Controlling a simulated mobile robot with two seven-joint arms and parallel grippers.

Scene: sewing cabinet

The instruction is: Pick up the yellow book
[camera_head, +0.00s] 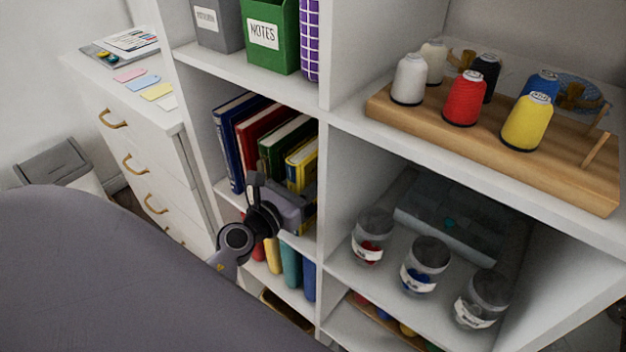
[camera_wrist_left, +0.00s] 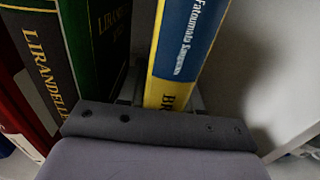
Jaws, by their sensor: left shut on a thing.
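The yellow book (camera_head: 302,163) stands at the right end of a row of books on the middle shelf, next to a green book. In the left wrist view the yellow book (camera_wrist_left: 182,50) has a yellow spine with a blue panel, tilted slightly. My left gripper (camera_head: 290,196) reaches into the shelf at the lower part of this book. In the left wrist view my left gripper (camera_wrist_left: 162,100) is shut on the yellow book, with its fingers mostly hidden behind the gripper body. My right gripper is not in view.
Green (camera_head: 285,145), red and blue books stand left of the yellow book. The cabinet's upright divider (camera_head: 323,200) is close on the right. Jars (camera_head: 425,265) and a wooden thread rack (camera_head: 480,135) fill the right compartments.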

